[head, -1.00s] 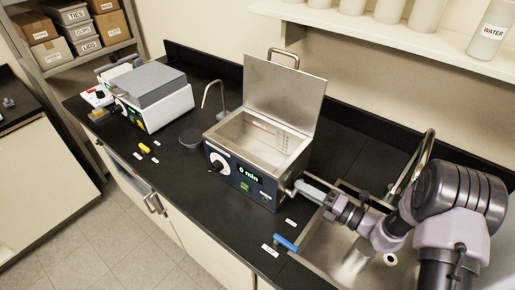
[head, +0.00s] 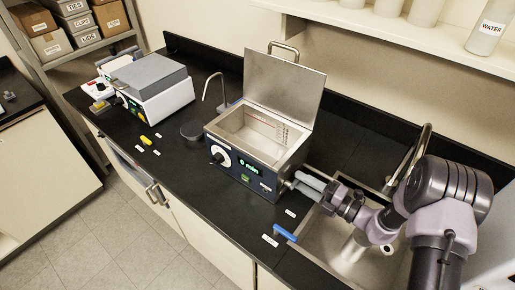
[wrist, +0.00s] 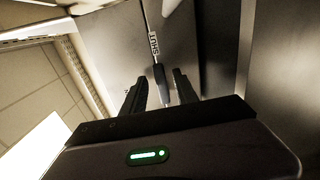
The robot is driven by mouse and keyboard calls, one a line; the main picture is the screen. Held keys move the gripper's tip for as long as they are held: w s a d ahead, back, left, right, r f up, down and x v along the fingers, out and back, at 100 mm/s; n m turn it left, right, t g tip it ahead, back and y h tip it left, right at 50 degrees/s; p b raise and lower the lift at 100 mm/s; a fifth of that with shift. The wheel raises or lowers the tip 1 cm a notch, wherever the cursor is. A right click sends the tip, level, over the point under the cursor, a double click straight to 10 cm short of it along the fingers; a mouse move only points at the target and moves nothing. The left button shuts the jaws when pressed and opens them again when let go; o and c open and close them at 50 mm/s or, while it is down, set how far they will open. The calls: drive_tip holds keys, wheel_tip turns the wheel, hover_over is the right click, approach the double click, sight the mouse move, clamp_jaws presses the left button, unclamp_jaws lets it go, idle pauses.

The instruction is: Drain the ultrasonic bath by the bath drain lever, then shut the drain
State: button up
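The ultrasonic bath (head: 247,177) stands on the counter with its lid (head: 283,93) raised. Its display reads 0 min. My gripper (head: 292,184) is low at the bath's right side, where it hides the lever in the head view. In the wrist view, a thin lever with a dark grip (wrist: 160,80) points down between the fingers of my gripper (wrist: 158,88). A gap seems to show on each side of the grip, so the fingers look open around it. A SHUT label (wrist: 153,43) is beside the lever. The water level is unclear.
A sink (head: 325,240) lies right of the bath, under my arm. A tall faucet (head: 425,140) stands behind the sink. A grey-topped white instrument (head: 160,100) is to the left.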

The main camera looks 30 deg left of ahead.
drive_tip(key=d, duration=0.7)
drive_tip(key=shift+s, duration=0.45)
drive_tip(key=shift+d, duration=0.1)
